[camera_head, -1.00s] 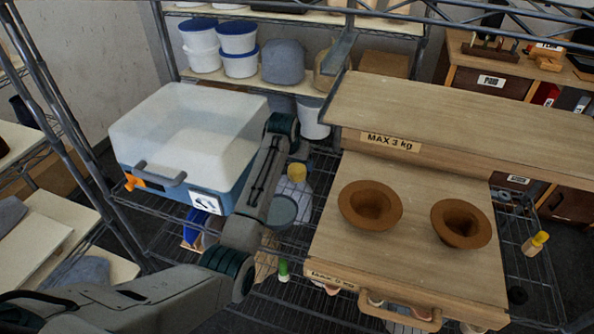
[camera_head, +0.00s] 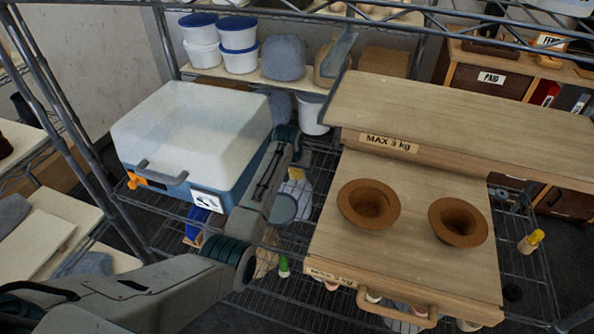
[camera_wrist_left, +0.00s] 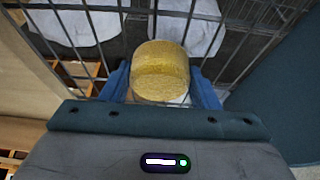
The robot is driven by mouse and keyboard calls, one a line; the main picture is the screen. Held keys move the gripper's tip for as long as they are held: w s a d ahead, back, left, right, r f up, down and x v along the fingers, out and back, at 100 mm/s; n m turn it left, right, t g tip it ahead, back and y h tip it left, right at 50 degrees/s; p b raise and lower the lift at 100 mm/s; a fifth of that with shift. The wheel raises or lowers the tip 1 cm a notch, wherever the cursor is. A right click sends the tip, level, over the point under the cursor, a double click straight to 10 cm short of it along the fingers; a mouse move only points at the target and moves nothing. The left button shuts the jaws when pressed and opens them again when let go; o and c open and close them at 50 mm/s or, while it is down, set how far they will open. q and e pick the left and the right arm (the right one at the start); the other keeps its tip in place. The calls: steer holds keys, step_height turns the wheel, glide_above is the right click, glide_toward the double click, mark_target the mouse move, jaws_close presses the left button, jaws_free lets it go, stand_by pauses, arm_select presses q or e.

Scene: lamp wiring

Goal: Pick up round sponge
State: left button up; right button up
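The round sponge (camera_wrist_left: 160,72) is yellow and grainy. In the left wrist view it sits between the two blue fingers of my left gripper (camera_wrist_left: 158,80), one finger on each side. The fingers stand about a sponge's width apart. I cannot tell whether they press on it or leave a thin gap. In the head view my left arm reaches over the lower wire shelf, and its wrist largely hides the gripper. A small yellow patch (camera_head: 297,174) shows beside the wrist there; I cannot tell for sure that it is the sponge. My right gripper is not in view.
A clear-lidded blue box (camera_head: 190,140) stands left of my arm. A wooden board (camera_head: 410,240) with two brown bowls (camera_head: 369,204) (camera_head: 458,221) is at right. White tubs (camera_head: 238,45) stand behind. Wire shelf bars (camera_wrist_left: 100,60) and pale bags (camera_wrist_left: 62,25) lie beyond the sponge.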

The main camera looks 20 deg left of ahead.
arm_select(q)
steer(key=shift+c, duration=0.4)
steer(key=shift+r, duration=0.2)
step_height(320, 180, up, 8)
steer(key=b, duration=0.2)
steer(key=shift+w+f+b, duration=0.1)
steer(key=shift+f+b, duration=0.15)
steer(key=shift+b, duration=0.05)
steer(key=shift+r, duration=0.4)
steer(key=f+b, duration=0.1)
steer(key=b, duration=0.1)
steer(key=shift+b, duration=0.3)
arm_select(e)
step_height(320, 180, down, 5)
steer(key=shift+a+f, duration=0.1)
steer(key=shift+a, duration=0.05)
arm_select(q)
steer(key=shift+r, duration=0.15)
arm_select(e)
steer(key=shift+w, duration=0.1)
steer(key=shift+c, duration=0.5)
